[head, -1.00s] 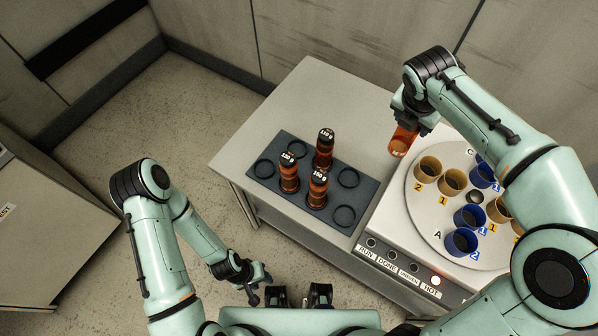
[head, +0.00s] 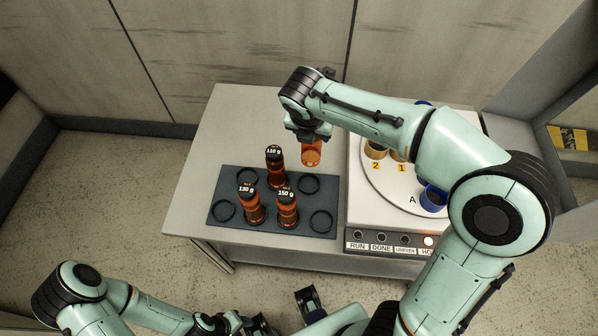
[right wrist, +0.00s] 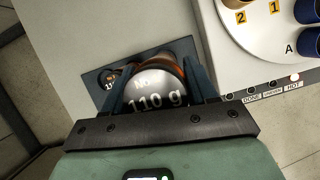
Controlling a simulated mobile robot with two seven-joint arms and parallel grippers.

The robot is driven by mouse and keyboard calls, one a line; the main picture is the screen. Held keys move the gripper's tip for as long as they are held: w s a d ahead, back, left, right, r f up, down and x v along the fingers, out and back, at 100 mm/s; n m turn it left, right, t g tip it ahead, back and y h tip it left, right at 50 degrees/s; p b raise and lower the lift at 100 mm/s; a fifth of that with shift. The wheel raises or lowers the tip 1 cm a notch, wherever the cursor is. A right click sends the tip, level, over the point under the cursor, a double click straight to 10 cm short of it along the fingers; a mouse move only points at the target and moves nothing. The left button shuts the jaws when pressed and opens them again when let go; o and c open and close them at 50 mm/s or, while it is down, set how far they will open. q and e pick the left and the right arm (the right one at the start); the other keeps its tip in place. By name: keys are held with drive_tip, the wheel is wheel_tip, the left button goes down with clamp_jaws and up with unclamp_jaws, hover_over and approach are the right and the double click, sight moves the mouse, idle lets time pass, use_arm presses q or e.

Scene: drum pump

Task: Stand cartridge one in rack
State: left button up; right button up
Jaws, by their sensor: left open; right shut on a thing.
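My right gripper (head: 308,134) is shut on an amber cartridge (head: 312,153), held above the far right part of the rack. In the right wrist view the held cartridge's pale cap (right wrist: 155,92) sits between the fingers and reads 110 g; its number line is unclear. The dark rack (head: 232,192) lies flat and holds three upright cartridges: one marked 110 g (head: 275,170), one marked 130 g (head: 250,207) and one marked 150 g (head: 286,211). Several ring places in it are empty. My left gripper (head: 232,325) is open and empty, low at the bottom edge, away from the table.
The white machine (head: 355,222) stands right of the rack. Its round plate (head: 384,194) carries tan cups (head: 376,150) and blue cups (head: 433,199), partly hidden by my right arm. The table (head: 230,125) is bare behind the rack.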

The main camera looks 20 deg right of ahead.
use_arm(q)
drive_tip(key=f+b, duration=0.1)
drive_tip(key=s+f+b, duration=0.1)
drive_tip(key=f, duration=0.1)
drive_tip(key=shift+f+b, duration=0.1)
drive_tip(key=shift+b, duration=0.25)
use_arm(e)
wheel_tip(320, 180, down, 14)
drive_tip(key=shift+f, duration=0.15)
drive_tip(key=shift+f, duration=0.2)
use_arm(q)
drive_tip(key=shift+s+f, duration=0.1)
use_arm(e)
drive_tip(key=o, duration=1.1)
drive_tip(key=shift+r, duration=0.1)
wheel_tip(320, 180, up, 11)
drive_tip(key=p, duration=0.2)
hover_over(308, 160)
drive_tip(key=s+a, duration=0.2)
use_arm(q)
drive_tip(key=shift+w+r, duration=0.2)
drive_tip(key=shift+r, duration=0.35)
drive_tip(key=shift+w+r, duration=0.15)
drive_tip(key=shift+r, duration=0.4)
use_arm(e)
drive_tip(key=shift+w+d+r, duration=0.1)
drive_tip(key=shift+d+r, duration=0.05)
drive_tip(key=shift+d, duration=0.1)
